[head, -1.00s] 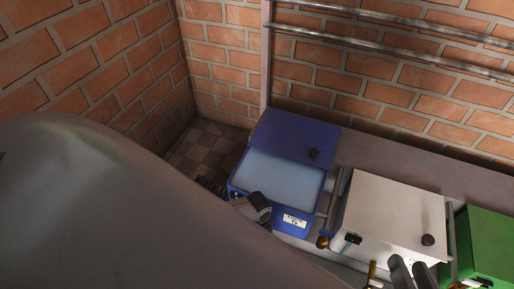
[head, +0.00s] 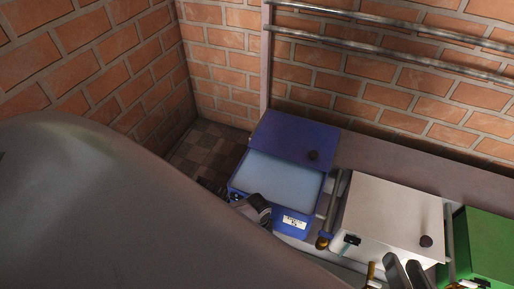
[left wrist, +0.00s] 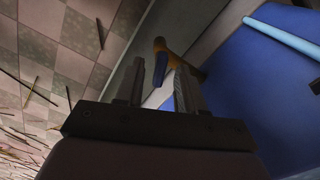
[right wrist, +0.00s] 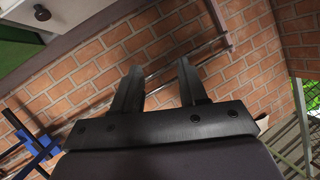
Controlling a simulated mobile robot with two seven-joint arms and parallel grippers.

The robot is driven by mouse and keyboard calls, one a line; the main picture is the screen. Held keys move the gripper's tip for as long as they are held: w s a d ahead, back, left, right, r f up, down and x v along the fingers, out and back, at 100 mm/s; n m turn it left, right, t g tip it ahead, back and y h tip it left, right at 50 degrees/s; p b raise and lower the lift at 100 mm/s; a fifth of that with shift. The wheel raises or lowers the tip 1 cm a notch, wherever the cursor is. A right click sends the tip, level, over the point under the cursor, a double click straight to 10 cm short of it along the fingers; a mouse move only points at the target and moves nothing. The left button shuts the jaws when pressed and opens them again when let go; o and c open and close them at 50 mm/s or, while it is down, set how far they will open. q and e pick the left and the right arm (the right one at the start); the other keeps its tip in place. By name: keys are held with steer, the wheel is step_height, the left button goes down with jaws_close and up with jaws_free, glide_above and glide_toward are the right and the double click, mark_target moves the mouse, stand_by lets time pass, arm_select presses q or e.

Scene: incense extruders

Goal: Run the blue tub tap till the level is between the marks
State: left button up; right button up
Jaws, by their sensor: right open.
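The blue tub (head: 273,222) stands against the wall, with pale bluish liquid (head: 284,180) inside and a blue lid (head: 291,137) with a dark knob behind the opening. I cannot make out level marks. In the left wrist view, the tub's blue wall (left wrist: 262,85) fills the right side. A brass-coloured tap (left wrist: 174,57) with a blue handle shows at the fingertips of my left gripper (left wrist: 160,80). Its fingers are apart, with the blue handle seen between them; contact is unclear. My right gripper (head: 406,274) is open and empty, away from the tub.
A white box (head: 392,218) with a dark knob and a green box (head: 488,240) stand to the right of the tub. Metal pipes (head: 390,50) run along the brick wall. Thin sticks (left wrist: 40,95) lie on the tiled floor. My left arm hides much of the front.

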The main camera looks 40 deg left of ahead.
arm_select(q)
steer(key=shift+r+p, duration=0.3)
steer(key=shift+r, duration=0.2)
step_height(320, 180, up, 6)
steer(key=p, duration=0.4)
steer(key=shift+r, duration=0.1)
arm_select(e)
steer(key=d, duration=0.1)
steer(key=d+h, duration=0.1)
steer(key=s+d+r+h, duration=0.1)
steer(key=shift+s+d+n, duration=0.1)
steer(key=shift+d+n, duration=0.3)
arm_select(q)
steer(key=shift+s, duration=0.1)
